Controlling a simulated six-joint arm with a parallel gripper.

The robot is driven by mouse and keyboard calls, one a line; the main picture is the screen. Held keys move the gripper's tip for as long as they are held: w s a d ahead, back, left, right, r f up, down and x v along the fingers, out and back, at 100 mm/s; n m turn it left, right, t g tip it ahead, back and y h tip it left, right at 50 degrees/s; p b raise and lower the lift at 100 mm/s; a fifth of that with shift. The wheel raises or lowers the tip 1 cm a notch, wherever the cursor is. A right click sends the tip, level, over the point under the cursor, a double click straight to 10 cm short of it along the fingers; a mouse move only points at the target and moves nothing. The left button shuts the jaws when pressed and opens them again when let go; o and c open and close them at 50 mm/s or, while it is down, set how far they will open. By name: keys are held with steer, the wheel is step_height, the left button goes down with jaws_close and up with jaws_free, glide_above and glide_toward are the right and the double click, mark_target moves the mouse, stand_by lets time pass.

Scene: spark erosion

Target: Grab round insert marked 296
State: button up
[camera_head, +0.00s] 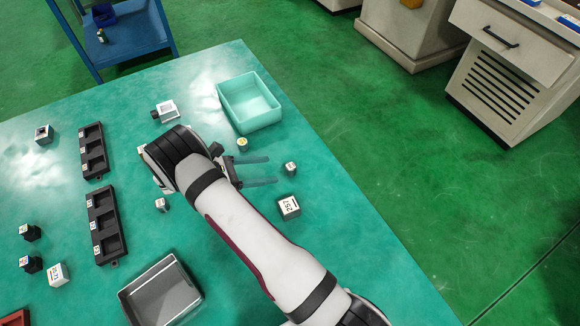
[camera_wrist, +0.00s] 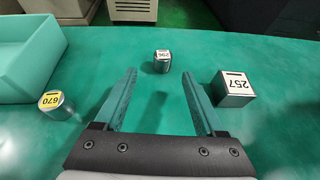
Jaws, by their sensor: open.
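The round insert marked 296 (camera_wrist: 162,63) is a small metal cylinder with a white label on top, standing upright on the green table. In the head view it is the small cylinder (camera_head: 290,168) just beyond my fingertips. My gripper (camera_wrist: 160,76) is open and empty, with its two teal fingers apart and pointing toward the insert. The insert shows between and beyond the fingertips, and neither finger touches it. In the head view my gripper (camera_head: 271,171) is low over the table, to the left of the insert.
A square block marked 257 (camera_wrist: 234,90) stands right of my fingers. A yellow-labelled cylinder marked 670 (camera_wrist: 54,103) stands left, near a teal bin (camera_wrist: 28,60). Black trays (camera_head: 105,222), a grey bin (camera_head: 165,292) and other blocks lie at the head view's left. The table edge is beyond the insert.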

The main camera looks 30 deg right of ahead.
mark_target(285, 174)
steer(key=x, duration=0.6)
steer(key=shift+s+d, duration=0.2)
steer(key=shift+s, duration=0.05)
jaws_close()
